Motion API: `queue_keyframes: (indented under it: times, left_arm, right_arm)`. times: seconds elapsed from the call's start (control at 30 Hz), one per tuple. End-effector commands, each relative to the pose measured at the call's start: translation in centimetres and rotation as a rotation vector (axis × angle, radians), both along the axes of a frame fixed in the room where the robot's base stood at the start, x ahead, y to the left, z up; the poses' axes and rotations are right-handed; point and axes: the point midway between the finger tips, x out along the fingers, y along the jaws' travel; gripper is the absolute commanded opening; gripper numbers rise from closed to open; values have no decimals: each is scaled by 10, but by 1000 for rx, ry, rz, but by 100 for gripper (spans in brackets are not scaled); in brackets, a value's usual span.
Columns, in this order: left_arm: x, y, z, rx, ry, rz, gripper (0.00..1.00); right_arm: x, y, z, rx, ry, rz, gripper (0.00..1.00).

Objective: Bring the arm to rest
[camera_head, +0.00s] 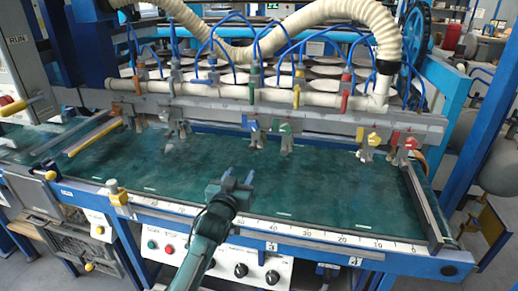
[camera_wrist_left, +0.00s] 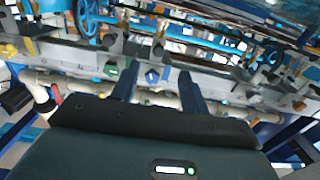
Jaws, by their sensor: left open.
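My left gripper (camera_head: 238,176) is in the head view, above the front middle of the green work surface (camera_head: 150,175), close to the ruler edge. Its arm comes up from the bottom. The two fingers are apart with nothing between them. In the left wrist view the gripper (camera_wrist_left: 158,85) also shows two dark blue fingers spread apart, with the machine's pipe and valves behind them. My right gripper is in neither view.
A pipe manifold (camera_head: 220,92) with coloured valves and blue hoses spans the back of the green surface. A ruler rail (camera_head: 305,233) runs along the front, above a control panel (camera_head: 255,268) with knobs. The green surface around the gripper is clear.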

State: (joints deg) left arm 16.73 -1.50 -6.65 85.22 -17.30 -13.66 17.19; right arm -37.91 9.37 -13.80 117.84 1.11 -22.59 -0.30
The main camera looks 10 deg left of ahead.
Motion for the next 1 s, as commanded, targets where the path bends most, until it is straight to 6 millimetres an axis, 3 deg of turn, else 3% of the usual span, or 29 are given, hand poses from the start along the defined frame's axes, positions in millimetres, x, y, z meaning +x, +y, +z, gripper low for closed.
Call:
queue_keyframes:
  times: [0.17, 0.3, 0.4, 0.5, 0.6, 0.73, 1.0]
  left_arm:
    - [-68, 1, -72, 31, 137, -28, 45]
    - [-153, -4, -129, 55, 283, -80, 45]
    - [-215, -11, -157, 64, 383, -125, 45]
    - [-269, -19, -172, 65, 468, -171, 45]
    - [-308, -25, -180, 62, 530, -206, 45]
    - [-335, -30, -182, 57, 572, -232, 45]
    - [-341, -31, -183, 57, 582, -238, 45]
  right_arm:
    - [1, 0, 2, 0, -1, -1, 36]
    - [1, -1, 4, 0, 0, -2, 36]
    - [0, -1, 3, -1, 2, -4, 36]
    - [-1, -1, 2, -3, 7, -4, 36]
    - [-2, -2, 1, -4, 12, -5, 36]
    - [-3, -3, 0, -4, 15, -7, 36]
    - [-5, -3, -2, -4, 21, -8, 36]
